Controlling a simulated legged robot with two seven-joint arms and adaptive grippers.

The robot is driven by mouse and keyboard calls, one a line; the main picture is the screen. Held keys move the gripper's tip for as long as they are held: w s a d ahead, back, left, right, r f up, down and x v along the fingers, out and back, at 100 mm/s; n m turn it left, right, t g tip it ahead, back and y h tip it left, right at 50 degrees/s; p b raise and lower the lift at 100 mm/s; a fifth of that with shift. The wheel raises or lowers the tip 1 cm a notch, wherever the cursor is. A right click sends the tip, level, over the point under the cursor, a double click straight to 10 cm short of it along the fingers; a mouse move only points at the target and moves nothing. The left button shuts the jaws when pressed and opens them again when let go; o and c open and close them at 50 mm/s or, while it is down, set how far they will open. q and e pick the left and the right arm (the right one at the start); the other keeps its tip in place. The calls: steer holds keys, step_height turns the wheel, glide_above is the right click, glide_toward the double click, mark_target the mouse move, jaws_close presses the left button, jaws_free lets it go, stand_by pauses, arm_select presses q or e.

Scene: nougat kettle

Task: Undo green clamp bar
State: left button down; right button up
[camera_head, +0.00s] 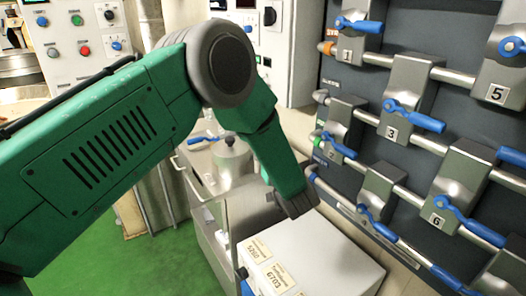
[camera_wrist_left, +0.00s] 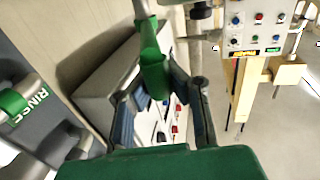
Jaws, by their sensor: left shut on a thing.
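My left arm comes in from the left in the head view, and its gripper (camera_head: 296,203) points down beside the lower pipes of the valve panel. In the left wrist view, a green bar (camera_wrist_left: 152,65), which looks like the clamp bar, runs down between the two dark fingers of the gripper (camera_wrist_left: 162,95). The fingers are shut on it. In the head view the bar is hidden behind the gripper and arm. My right gripper is not in view.
The dark panel (camera_head: 393,42) at right carries numbered valves with blue handles (camera_head: 412,115). A white box with labels (camera_head: 318,262) stands below the gripper. A steel cart (camera_head: 208,188) with a lidded pot (camera_head: 231,158) is behind the arm. Green floor (camera_head: 150,265) is clear at lower left.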

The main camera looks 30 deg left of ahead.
arm_select(q)
steer(key=shift+s+d+f, duration=0.15)
steer(key=shift+d+f, duration=0.2)
steer(key=shift+f, duration=0.05)
steer(key=c, duration=1.4)
jaws_free()
steer(key=shift+d+r, duration=0.1)
steer(key=shift+d, duration=0.05)
steer(key=shift+s+d+r, duration=0.15)
steer(key=shift+d+r, duration=0.1)
steer(key=shift+r, duration=0.1)
steer(key=shift+v, duration=5.8)
